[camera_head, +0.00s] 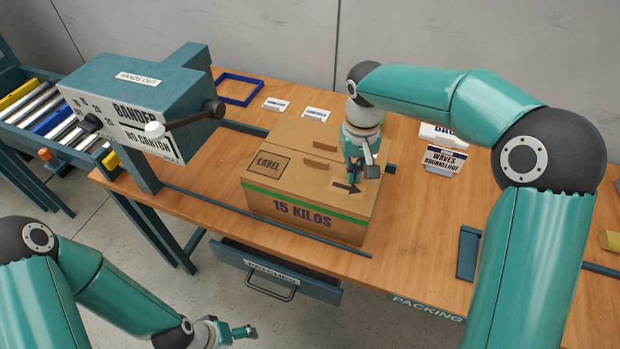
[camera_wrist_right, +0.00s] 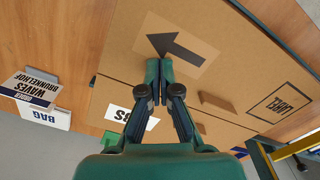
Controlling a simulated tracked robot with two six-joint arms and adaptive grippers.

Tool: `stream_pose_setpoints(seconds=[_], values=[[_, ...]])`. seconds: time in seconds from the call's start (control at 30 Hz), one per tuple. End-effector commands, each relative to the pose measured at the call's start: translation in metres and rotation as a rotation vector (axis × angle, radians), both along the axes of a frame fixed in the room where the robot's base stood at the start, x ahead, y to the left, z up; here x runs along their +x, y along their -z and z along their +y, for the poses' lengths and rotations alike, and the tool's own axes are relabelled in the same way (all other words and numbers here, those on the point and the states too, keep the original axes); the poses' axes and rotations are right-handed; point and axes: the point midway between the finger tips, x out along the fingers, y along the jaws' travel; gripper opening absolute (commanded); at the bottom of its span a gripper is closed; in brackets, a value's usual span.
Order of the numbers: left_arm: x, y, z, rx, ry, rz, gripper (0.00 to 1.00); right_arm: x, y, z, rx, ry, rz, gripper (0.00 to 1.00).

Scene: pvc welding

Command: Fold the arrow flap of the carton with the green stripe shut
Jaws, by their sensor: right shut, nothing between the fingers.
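The brown carton (camera_head: 285,207) with the green stripe and "15 KILOS" on its front stands on the packing table. Its top looks flat. The flap with the black arrow (camera_head: 346,188) lies level at the near right of the top, and the arrow also shows in the right wrist view (camera_wrist_right: 177,47). My right gripper (camera_head: 352,180) is shut and empty, pointing down over the arrow flap, its tips (camera_wrist_right: 159,64) close beside the arrow. I cannot tell whether they touch the cardboard. My left gripper (camera_head: 246,332) hangs low in front of the table, clear of the carton; its jaw state is unclear.
The bander (camera_head: 130,105) stands left of the carton, with a roller conveyor (camera_head: 45,118) beyond it. Small signs (camera_head: 443,160) stand to the right. A blue frame (camera_head: 239,89) and white cards (camera_head: 276,104) lie behind. A drawer (camera_head: 278,270) sticks out below the front edge.

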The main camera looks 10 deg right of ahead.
Motion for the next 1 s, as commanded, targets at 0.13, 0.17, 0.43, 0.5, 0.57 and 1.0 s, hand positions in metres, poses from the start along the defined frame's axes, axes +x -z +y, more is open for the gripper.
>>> stream_pose_setpoints(seconds=[0.13,0.17,0.43,0.5,0.57,1.0], values=[[0.0,0.001,0.0,0.0,0.0,0.0,0.82,0.0,0.002,0.0,0.0,0.0,0.0,0.0],[0.0,0.0,0.0,0.0,0.0,0.0,0.82,0.0,0.001,0.0,0.0,0.0,0.0,0.0],[0.0,-0.018,0.0,0.0,0.0,0.0,0.82,0.0,-0.021,0.0,0.0,0.0,-0.001,0.0],[0.0,-0.024,0.0,0.0,0.0,0.0,0.82,0.0,-0.029,0.0,0.0,0.0,-0.001,0.0],[0.0,-0.029,0.0,0.0,0.0,0.0,0.82,0.0,-0.035,0.0,0.0,0.0,-0.001,0.0],[0.0,-0.065,0.0,0.0,0.0,0.0,0.82,0.0,-0.079,0.0,0.0,0.0,-0.001,0.0]])
